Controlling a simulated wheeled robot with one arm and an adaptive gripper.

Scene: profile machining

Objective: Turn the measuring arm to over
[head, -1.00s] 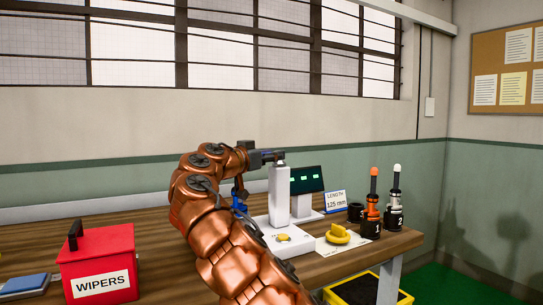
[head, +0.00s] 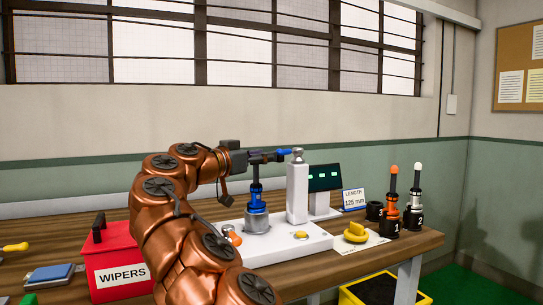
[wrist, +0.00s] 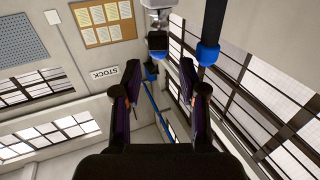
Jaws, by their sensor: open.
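The white measuring device stands on the bench in the head view, with a flat base (head: 290,246) and an upright post (head: 297,193) topped by a silver knob. A blue and black stand (head: 256,197) rises from a grey round foot beside the post. A blue bar, which looks like the measuring arm (head: 284,152), reaches sideways toward the post top; I cannot tell whether it touches. My gripper (head: 266,157) is level with this bar, just left of the post.
A red WIPERS box (head: 117,262) stands left of my arm. A yellow part (head: 356,232), numbered black holders (head: 413,217), a LENGTH 125 mm sign (head: 354,199) and a small screen (head: 325,177) are on the right. A yellow-rimmed bin (head: 347,297) is below the bench edge.

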